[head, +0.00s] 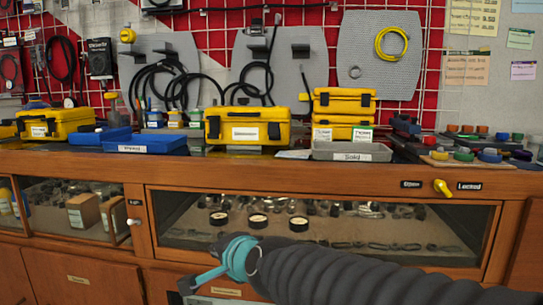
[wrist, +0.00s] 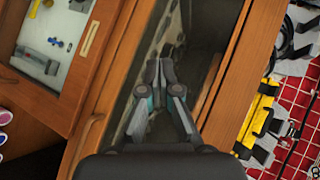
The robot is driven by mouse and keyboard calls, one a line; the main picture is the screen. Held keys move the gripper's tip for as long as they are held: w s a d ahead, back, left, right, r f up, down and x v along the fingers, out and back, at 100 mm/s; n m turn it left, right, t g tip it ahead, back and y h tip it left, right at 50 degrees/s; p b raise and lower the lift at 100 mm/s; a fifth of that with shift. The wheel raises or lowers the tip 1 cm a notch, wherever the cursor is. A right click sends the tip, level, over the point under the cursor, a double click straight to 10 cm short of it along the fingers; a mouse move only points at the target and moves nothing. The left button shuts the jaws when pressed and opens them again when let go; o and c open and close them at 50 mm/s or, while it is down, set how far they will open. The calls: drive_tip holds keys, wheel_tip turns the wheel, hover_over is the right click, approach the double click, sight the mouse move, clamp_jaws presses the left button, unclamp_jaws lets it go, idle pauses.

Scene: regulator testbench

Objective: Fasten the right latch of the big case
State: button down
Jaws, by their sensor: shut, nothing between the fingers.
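The big yellow case (head: 246,114) stands upright at the middle of the wooden bench top, with its lid down. Its front has a white label, a dark left latch (head: 214,128) and a dark right latch (head: 274,131). Whether the right latch is fastened is too small to tell. My gripper shows in the wrist view (wrist: 167,72), its fingers shut and empty. In the head view, my arm reaches in from the lower right and the gripper is low in front of the glass cabinet, well below the case and apart from it.
Another yellow case (head: 56,123) and a blue bin (head: 152,143) stand to the left. Stacked small yellow cases (head: 344,102) and a grey bin (head: 352,151) stand close on the right. A yellow knob (head: 442,188) sticks out from the bench front. Cables hang behind.

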drive_tip(key=w+d+r+m+t+h, duration=0.1)
drive_tip(key=w+r+m+t, duration=0.1)
drive_tip(key=r+m, duration=0.2)
drive_tip(key=w+d+r+m+t+h, duration=0.1)
drive_tip(key=w+r+m+t, duration=0.2)
drive_tip(key=m, duration=0.4)
drive_tip(key=w+d+r+m+t+h, duration=0.1)
drive_tip(key=w+r+m+t, duration=0.1)
drive_tip(key=r+m, duration=0.2)
drive_tip(key=shift+w+r+m+t+h+b, duration=0.3)
drive_tip(key=shift+m, duration=0.7)
drive_tip(key=m+t+h, duration=0.2)
drive_tip(key=m+h, duration=0.3)
drive_tip(key=m, duration=0.4)
approach(274, 133)
drive_tip(key=s+f, duration=0.1)
drive_tip(key=s+a+f, duration=0.1)
drive_tip(key=shift+s+f, duration=0.2)
drive_tip(key=shift+s, duration=0.2)
drive_tip(key=shift+d+r+m, duration=0.2)
drive_tip(key=shift+m, duration=0.8)
drive_tip(key=p+x, duration=0.1)
drive_tip(key=x, duration=0.9)
drive_tip(key=shift+d+r+p, duration=0.1)
drive_tip(key=shift+p, duration=0.2)
